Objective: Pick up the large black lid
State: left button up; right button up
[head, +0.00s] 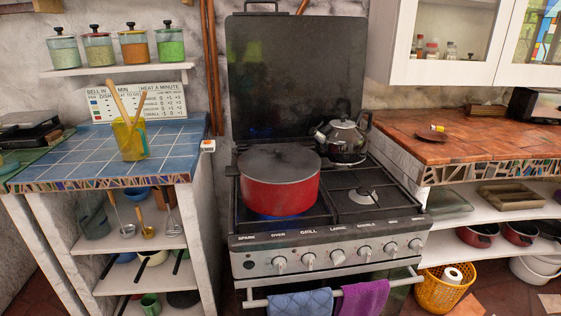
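A large black lid (279,161) lies flat on top of a red pot (279,193) and covers its mouth. The pot stands on the left side of the gas stove (330,232), with a blue glow at its base. A small dark handle sticks out at the pot's left. Neither of my grippers is in the head view.
A dark kettle (343,141) stands behind the pot to the right. The stove's tall upright cover (295,70) rises behind them. The blue-tiled counter (75,155) is left, with utensils in a yellow container (129,140). The wooden counter (440,142) is right and mostly clear.

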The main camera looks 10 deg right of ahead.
aim_at(276, 162)
jog(key=i+l, duration=0.1)
jog(key=l, duration=0.25)
jog(key=i+l, duration=0.1)
jog(key=l, duration=0.2)
jog(key=i+l, duration=0.15)
jog(key=l, duration=0.2)
jog(key=i+l, duration=0.1)
jog(key=l, duration=0.2)
